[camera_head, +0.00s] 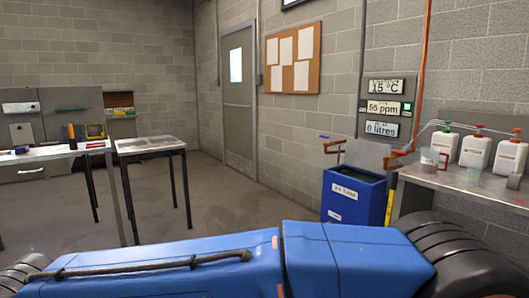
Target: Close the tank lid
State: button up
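A blue tank (341,212) with white labels stands on the floor at the right, against the wall. Its top is open and its inside looks dark. A plain grey panel (366,155) stands upright behind the opening; it looks like the raised lid, but I cannot tell for sure. Orange-red pieces show at both sides of the panel. My blue arm with black joints spans the bottom of the view, in front of the tank. My gripper is not in view.
A bench (470,185) with several white bottles (475,152) and a clear cup stands right of the tank. A wall display (385,107) hangs above the tank. Two tables (150,145) stand at left. The floor (250,205) between them and the tank is clear.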

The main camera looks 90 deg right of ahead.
aim_at(368, 155)
jog(key=j+z, duration=0.15)
jog(key=z, duration=0.3)
jog(key=j+z, duration=0.2)
jog(key=z, duration=0.2)
jog(key=j+z, duration=0.15)
jog(key=z, duration=0.3)
jog(key=l+z, duration=0.1)
jog(key=z, duration=0.9)
jog(key=i+l+z, duration=0.1)
jog(key=z, duration=0.4)
jog(key=i+z, duration=0.1)
jog(key=z, duration=0.9)
jog(key=i+j, duration=0.25)
jog(key=i, duration=0.2)
jog(key=i+j, duration=0.3)
jog(key=i+u, duration=0.05)
jog(key=i, duration=0.05)
